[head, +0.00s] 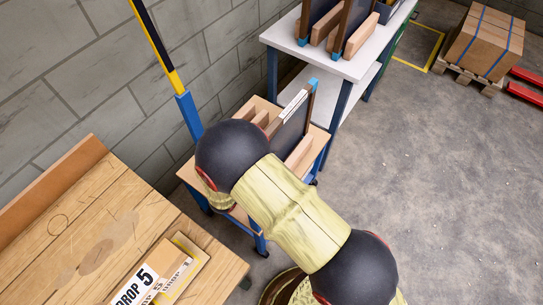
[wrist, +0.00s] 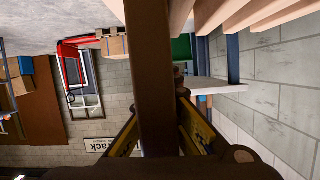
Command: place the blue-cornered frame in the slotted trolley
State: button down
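The blue-cornered frame (head: 291,128) is a dark panel with a brown edge, a pale strip and a blue top corner. It stands on edge at the slotted trolley (head: 320,142), between light wooden slot blocks. My arm hides its lower near part, so I cannot tell whether it is seated in a slot. In the wrist view, a brown bar of the frame (wrist: 152,60) runs between the two yellow-and-black fingers of my gripper (wrist: 158,108). The fingers appear closed against both sides of it. My gripper is hidden behind my arm in the head view.
A white table (head: 345,66) behind the trolley holds more frames (head: 354,27) in wooden slots. A wooden bench (head: 75,225) with "DROP 5" labels is at lower left. A yellow-and-blue post (head: 187,112) stands by the block wall. Open floor (head: 440,170) lies to the right.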

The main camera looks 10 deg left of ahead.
jog(key=c, duration=2.5)
grip_release()
jog(key=o, duration=0.5)
jog(key=shift+c, duration=0.2)
jog(key=shift+r, duration=0.1)
jog(key=p+v, duration=0.2)
jog(key=v, duration=1)
jog(key=shift+p, duration=0.3)
